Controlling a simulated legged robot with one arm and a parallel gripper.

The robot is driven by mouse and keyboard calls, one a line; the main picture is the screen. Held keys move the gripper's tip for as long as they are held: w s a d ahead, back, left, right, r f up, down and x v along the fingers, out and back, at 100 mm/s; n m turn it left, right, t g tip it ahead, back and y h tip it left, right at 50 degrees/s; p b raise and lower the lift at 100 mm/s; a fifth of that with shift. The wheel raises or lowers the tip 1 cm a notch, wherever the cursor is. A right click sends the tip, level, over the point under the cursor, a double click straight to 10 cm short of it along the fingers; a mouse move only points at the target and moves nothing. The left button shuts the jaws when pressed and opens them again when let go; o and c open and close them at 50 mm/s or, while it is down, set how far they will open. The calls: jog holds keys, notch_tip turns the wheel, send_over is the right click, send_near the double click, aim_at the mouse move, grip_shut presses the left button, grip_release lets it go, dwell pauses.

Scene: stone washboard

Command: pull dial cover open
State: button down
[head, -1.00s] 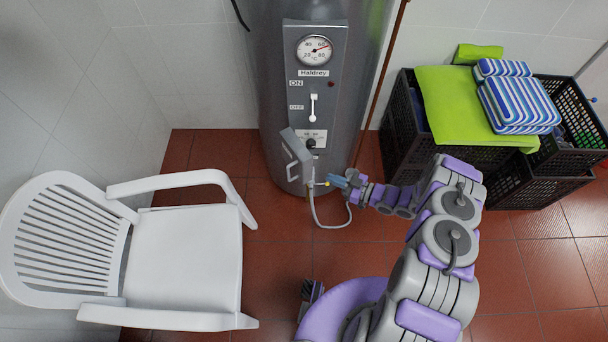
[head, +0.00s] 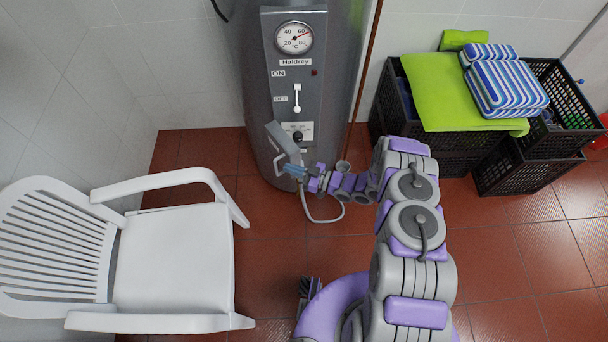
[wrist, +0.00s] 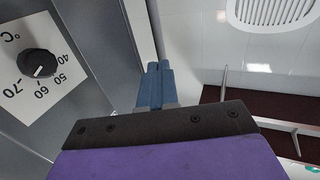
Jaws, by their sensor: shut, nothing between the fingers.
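The dial cover (head: 284,141) is a grey flap with a pale handle on the front of the boiler. It stands out from the panel at an angle, partly open. The dial (head: 298,136) is a black knob on a white plate, uncovered; it shows large in the wrist view (wrist: 39,64). My gripper (head: 289,169) is at the lower end of the cover, its blue fingers together and empty. In the wrist view the fingertips (wrist: 153,68) are beside a pale upright edge, seemingly the cover's. Whether they touch it I cannot tell.
A grey boiler (head: 344,60) stands against the tiled wall, with a hose looping below the cover. A white plastic chair (head: 175,260) is at left. Black crates (head: 520,174) with towels stand at right. Red floor tiles (head: 265,265) are clear between chair and my base.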

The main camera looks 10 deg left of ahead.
jog(key=a, duration=0.2)
jog(key=shift+w+a+f, duration=0.1)
jog(key=shift+w+a, duration=0.05)
jog(key=shift+a, duration=0.25)
jog(key=shift+d, duration=0.15)
